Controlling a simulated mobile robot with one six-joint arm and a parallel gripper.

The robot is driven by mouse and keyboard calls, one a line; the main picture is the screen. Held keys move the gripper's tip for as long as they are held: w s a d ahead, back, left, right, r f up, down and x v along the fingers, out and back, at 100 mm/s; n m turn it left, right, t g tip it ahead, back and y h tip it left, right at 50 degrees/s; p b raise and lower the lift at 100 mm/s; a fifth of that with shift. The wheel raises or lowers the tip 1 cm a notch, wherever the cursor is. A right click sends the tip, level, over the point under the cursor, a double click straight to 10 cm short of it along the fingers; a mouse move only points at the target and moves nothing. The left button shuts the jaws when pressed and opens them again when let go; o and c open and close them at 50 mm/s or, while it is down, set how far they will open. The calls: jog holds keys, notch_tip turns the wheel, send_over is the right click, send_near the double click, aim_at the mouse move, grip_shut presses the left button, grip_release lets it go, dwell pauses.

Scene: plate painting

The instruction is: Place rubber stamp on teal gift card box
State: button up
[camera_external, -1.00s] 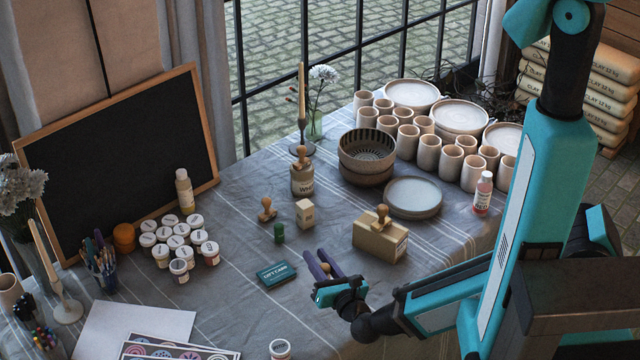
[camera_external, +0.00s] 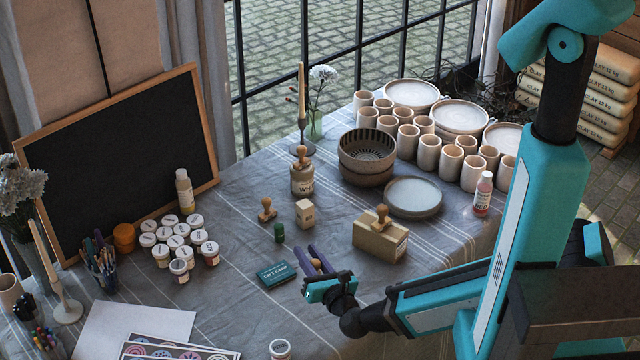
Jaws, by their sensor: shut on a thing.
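The teal gift card box (camera_external: 277,274) lies flat on the tablecloth left of my gripper. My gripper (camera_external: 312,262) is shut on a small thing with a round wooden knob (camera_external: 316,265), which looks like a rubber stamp. Its lower part is hidden by the fingers and the gripper body. The gripper is just right of the teal box, and I cannot tell its height above the table. Other wooden-handled stamps stand on the table (camera_external: 267,210), on the cardboard box (camera_external: 382,217) and on the white-labelled jar (camera_external: 301,157).
A cardboard box (camera_external: 380,239) stands right of my gripper. A small wooden block (camera_external: 305,213) and a green piece (camera_external: 279,232) stand behind the teal box. Several paint jars (camera_external: 181,238) stand at left. The cloth in front of the teal box is mostly clear.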

jog(key=w+a+b, duration=0.1)
jog(key=b, duration=0.2)
jog(key=w+a+b, duration=0.1)
jog(key=a+b, duration=0.1)
jog(key=b, duration=0.1)
jog(key=w+a+f+b, duration=0.1)
jog(key=b, duration=0.2)
jog(key=shift+w+a, duration=0.15)
jog(key=shift+a, duration=0.15)
jog(key=shift+w+a+b, duration=0.1)
jog(key=shift+b, duration=0.3)
jog(key=shift+w+a+b, duration=0.2)
jog(key=shift+a+b, duration=0.1)
jog(key=shift+b, duration=0.8)
jog(key=a+b, duration=0.1)
jog(key=b, duration=0.2)
jog(key=shift+w+b, duration=0.3)
jog(key=shift+b, duration=0.05)
jog(key=shift+w+a+f, duration=0.1)
jog(key=shift+w+a, duration=0.7)
jog(key=shift+a, duration=0.3)
jog(key=shift+w+a, duration=0.75)
jog(key=shift+a, duration=0.3)
jog(key=shift+f, duration=0.1)
jog(key=shift+f+p, duration=0.4)
jog(key=shift+f, duration=1.3)
jog(key=shift+f, duration=0.15)
